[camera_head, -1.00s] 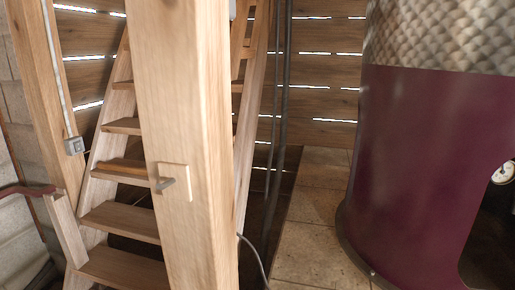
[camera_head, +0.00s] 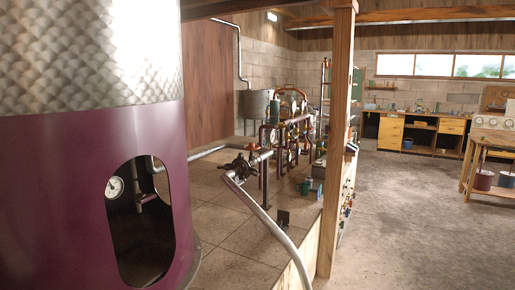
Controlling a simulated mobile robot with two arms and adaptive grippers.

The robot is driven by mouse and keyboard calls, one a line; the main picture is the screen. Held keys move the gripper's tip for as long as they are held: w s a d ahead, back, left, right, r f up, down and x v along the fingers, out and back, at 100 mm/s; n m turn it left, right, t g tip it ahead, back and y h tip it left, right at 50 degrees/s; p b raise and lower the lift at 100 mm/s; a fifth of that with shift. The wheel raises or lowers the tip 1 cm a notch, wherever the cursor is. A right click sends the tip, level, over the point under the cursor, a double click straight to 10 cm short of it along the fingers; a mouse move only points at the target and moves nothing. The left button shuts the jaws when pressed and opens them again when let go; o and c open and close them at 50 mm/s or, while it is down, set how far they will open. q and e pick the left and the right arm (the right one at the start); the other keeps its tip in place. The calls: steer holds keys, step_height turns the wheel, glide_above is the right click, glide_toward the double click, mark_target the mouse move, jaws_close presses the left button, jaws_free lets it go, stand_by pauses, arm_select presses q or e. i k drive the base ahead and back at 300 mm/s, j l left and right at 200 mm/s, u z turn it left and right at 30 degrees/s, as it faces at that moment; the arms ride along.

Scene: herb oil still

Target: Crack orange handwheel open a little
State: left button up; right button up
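A dark handwheel (camera_head: 240,166) sits on the pipework in the middle of the view, beside the bend of a grey pipe. A small orange-red part (camera_head: 252,147) shows just behind it; it is too small to tell whether it is a handwheel. More reddish fittings show on the copper-coloured pipe rack (camera_head: 290,124), also too small to make out. Neither of my grippers is in view.
A large purple and silver vessel (camera_head: 150,145) with an oval opening fills the left. A tiled platform (camera_head: 225,235) carries the pipework. A wooden post (camera_head: 338,140) stands at its right edge. The concrete floor (camera_head: 420,215) to the right is open, with workbenches behind.

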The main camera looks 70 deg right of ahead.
mark_target(251, 146)
steer(key=z, duration=2.3)
steer(key=i+l+z, duration=0.15)
steer(key=l, duration=0.3)
steer(key=i+l+z, duration=0.2)
steer(key=l, duration=0.2)
steer(key=i+l+z, duration=0.15)
steer(key=i+l, duration=0.15)
steer(key=i+l+z, duration=0.25)
steer(key=i, duration=0.25)
steer(key=i+l+z, duration=0.2)
steer(key=i+l, duration=0.15)
steer(key=i, duration=0.2)
steer(key=i+l+z, duration=0.25)
steer(key=i, duration=0.35)
steer(key=i+z, duration=0.2)
steer(key=i, duration=0.35)
steer(key=i+j+u, duration=0.1)
steer(key=i+u, duration=0.85)
steer(key=i+l+u, duration=0.3)
steer(key=u, duration=0.2)
steer(key=i, duration=0.1)
